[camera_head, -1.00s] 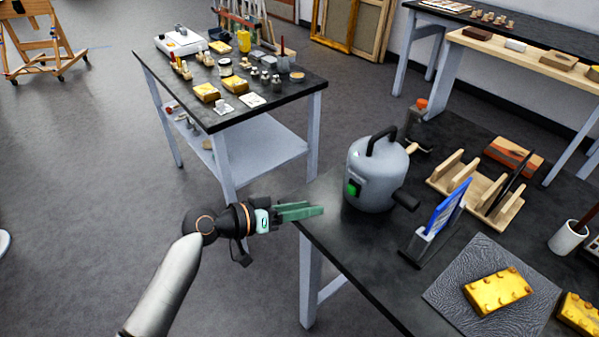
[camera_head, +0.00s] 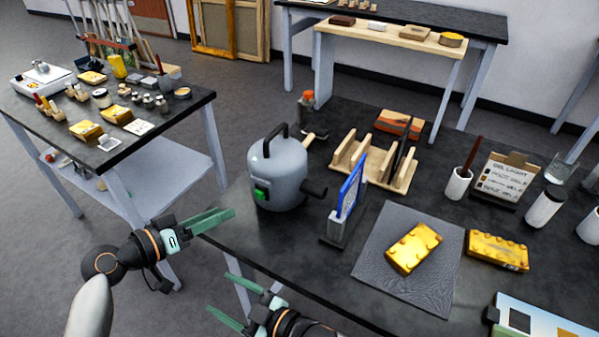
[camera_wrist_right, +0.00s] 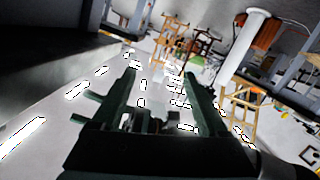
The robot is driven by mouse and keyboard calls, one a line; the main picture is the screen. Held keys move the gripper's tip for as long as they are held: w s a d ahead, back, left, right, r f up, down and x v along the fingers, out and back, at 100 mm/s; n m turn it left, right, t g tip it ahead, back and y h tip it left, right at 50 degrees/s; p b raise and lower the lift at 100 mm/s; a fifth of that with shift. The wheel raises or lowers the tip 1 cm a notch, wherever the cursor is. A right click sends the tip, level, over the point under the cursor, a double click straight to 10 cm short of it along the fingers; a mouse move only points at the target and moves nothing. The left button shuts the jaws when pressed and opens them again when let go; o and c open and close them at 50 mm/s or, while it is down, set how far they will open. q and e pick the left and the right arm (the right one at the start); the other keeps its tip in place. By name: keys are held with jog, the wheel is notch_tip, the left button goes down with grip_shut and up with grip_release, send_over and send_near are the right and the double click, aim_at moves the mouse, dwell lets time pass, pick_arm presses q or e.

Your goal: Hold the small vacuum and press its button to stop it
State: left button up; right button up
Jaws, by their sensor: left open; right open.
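The small vacuum (camera_head: 283,172) is a grey, rounded canister with a black top handle and a dark nozzle stub on its right. It stands upright near the left end of the dark table. Its green button (camera_head: 261,195) faces the front left. My left gripper (camera_head: 222,219) is open and empty, left of the vacuum and apart from it, by the table's edge. My right gripper (camera_head: 224,296) is open and empty, lower in the picture, in front of the table edge. In the right wrist view its two fingers (camera_wrist_right: 160,92) stand apart with nothing between them.
On the dark table (camera_head: 330,263), a blue-framed panel in a stand (camera_head: 346,205) is right of the vacuum. A wooden rack (camera_head: 370,165), a gold block (camera_head: 413,248) on a grey mat (camera_head: 400,292) and jars lie further right. A side table (camera_head: 165,132) stands at left.

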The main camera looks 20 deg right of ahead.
jog(key=s+a+r+n+g+y, duration=0.2)
jog(key=a+r+n+g+y, duration=0.5)
jog(key=r+n, duration=0.5)
jog(key=s+a+r+n+g+y, duration=0.1)
jog(key=s+a+r+n+g, duration=0.2)
jog(key=s+n+g, duration=0.5)
jog(key=n+t+h, duration=0.8)
jog(key=n+h, duration=0.5)
jog(key=h, duration=1.1)
send_near(315, 189)
jog(key=x, duration=1)
